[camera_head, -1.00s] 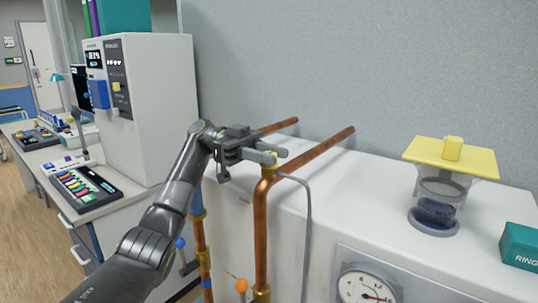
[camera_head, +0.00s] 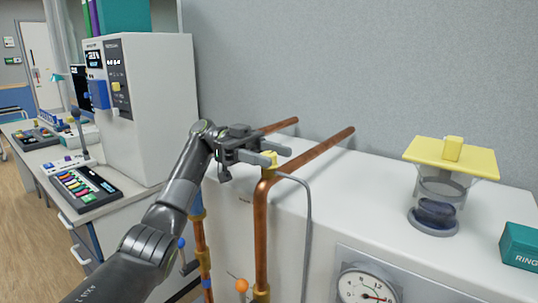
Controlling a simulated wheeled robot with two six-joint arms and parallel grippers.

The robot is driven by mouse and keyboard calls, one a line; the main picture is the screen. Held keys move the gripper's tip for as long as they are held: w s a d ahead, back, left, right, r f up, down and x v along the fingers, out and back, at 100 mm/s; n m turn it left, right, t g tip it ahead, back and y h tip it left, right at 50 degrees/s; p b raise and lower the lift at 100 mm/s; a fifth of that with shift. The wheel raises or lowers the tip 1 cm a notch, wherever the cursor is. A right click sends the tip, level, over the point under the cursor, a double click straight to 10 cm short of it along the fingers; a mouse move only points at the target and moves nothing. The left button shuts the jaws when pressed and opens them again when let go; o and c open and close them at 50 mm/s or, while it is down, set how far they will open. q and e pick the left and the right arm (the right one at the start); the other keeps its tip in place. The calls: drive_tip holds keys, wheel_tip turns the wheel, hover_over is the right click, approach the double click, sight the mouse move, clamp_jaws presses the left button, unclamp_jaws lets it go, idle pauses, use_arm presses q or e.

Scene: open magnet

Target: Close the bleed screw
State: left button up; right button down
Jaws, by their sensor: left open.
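My left gripper (camera_head: 273,156) reaches in from the left, its two grey fingers pointing right. It is open, with its fingertips around or just beside a small yellow fitting (camera_head: 269,170) on top of the bend of the front copper pipe (camera_head: 261,225). This fitting looks like the bleed screw; the fingers partly hide it. I cannot tell whether the fingers touch it. My right gripper is not in view.
A second copper pipe (camera_head: 199,238) runs behind my left arm. A grey hose (camera_head: 308,235) hangs by the front pipe. A round gauge (camera_head: 367,287), a glass vessel with a yellow lid (camera_head: 451,157) and a teal box (camera_head: 520,247) are to the right. The white top between is clear.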

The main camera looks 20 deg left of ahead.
sight(269, 153)
use_arm(q)
wheel_tip(269, 153, up, 9)
drive_tip(key=shift+f, duration=0.1)
drive_tip(key=shift+r, duration=0.6)
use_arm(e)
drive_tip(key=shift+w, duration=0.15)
